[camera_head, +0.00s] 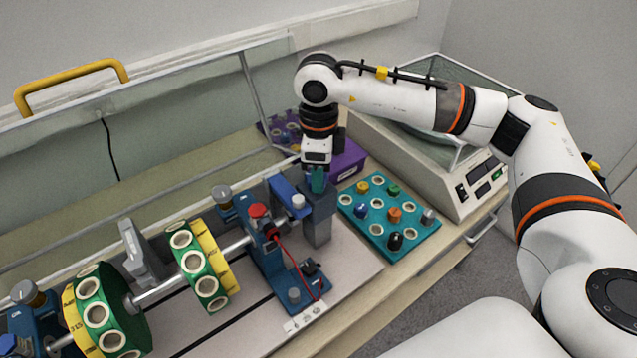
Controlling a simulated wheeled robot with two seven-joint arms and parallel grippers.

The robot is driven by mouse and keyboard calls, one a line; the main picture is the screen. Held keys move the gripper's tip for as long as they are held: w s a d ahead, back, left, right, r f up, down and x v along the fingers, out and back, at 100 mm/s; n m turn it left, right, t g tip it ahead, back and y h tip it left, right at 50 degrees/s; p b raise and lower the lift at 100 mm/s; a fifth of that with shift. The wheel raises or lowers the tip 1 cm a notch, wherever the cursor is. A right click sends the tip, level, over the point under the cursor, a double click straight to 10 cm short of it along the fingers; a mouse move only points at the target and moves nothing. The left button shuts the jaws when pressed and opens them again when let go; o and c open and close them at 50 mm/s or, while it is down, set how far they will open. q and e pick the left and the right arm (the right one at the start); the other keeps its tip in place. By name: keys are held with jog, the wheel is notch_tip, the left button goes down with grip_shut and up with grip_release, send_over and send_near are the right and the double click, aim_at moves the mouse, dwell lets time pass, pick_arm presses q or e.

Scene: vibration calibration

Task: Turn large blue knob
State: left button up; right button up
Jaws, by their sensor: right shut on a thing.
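My right gripper (317,168) points down over a grey block (318,225) at the right end of the rotor rig. It is shut on a small blue-green piece (318,182) at the top of this block, which appears to be the large blue knob. The gripper and the small size hide most of its shape. A blue part (283,190) and a white-topped post (298,201) stand just left of it. My left gripper is not in view.
A teal tray (409,238) with several coloured pieces lies right of the block. Left is a shaft with green and yellow discs (208,270). A clear guard stands behind the rig.

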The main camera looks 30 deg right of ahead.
jog(key=n+b, duration=0.3)
jog(key=shift+w+f, duration=0.1)
jog(key=shift+f, duration=0.05)
jog(key=shift+r+n+b, duration=0.2)
jog(key=shift+n+b, duration=0.55)
jog(key=shift+n, duration=0.35)
jog(key=o, duration=1)
jog(key=shift+c, duration=0.2)
jog(key=shift+w+r, duration=0.1)
jog(key=shift+r, duration=0.45)
notch_tip(320, 180, up, 11)
jog(key=shift+f, duration=0.1)
